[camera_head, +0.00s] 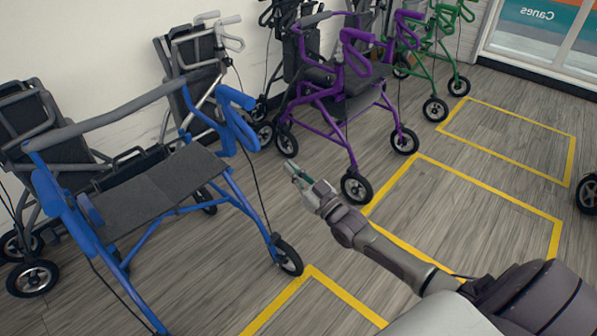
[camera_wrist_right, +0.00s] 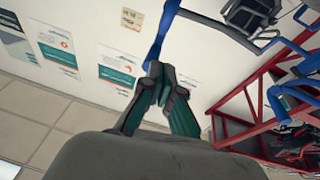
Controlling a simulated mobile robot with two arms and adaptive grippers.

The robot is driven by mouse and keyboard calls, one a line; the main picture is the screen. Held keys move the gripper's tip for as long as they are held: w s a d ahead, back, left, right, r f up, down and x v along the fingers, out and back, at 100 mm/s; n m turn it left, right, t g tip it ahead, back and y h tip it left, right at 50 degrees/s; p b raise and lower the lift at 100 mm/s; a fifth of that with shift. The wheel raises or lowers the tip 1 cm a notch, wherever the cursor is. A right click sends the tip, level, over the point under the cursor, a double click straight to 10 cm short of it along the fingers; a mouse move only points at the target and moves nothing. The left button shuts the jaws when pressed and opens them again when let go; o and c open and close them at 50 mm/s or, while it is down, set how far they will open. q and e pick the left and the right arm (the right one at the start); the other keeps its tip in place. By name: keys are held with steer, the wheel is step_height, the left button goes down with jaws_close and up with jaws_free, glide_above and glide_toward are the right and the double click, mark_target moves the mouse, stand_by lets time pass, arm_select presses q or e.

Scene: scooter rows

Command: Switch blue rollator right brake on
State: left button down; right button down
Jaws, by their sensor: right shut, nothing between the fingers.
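The blue rollator (camera_head: 235,195) stands at the left of the head view, with a dark seat and grey backrest bar. Its handle and looped brake lever (camera_head: 240,130) on the picture's right side rise above the seat. My right gripper (camera_head: 297,174) is shut and empty, to the right of that handle and apart from it in the picture. In the wrist view the shut fingertips (camera_wrist_right: 160,84) overlap the lower end of a blue bar (camera_wrist_right: 165,28); whether they touch it, I cannot tell. My left gripper is out of view.
A purple rollator (camera_head: 322,118) and a green one (camera_head: 436,60) stand farther back. Grey and black walkers line the white wall. Yellow floor outlines (camera_head: 492,192) bound open floor at the right. A red frame (camera_wrist_right: 262,115) shows in the wrist view.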

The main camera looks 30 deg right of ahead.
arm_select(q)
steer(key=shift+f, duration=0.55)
arm_select(e)
steer(key=shift+v, duration=1.05)
steer(key=shift+r, duration=0.1)
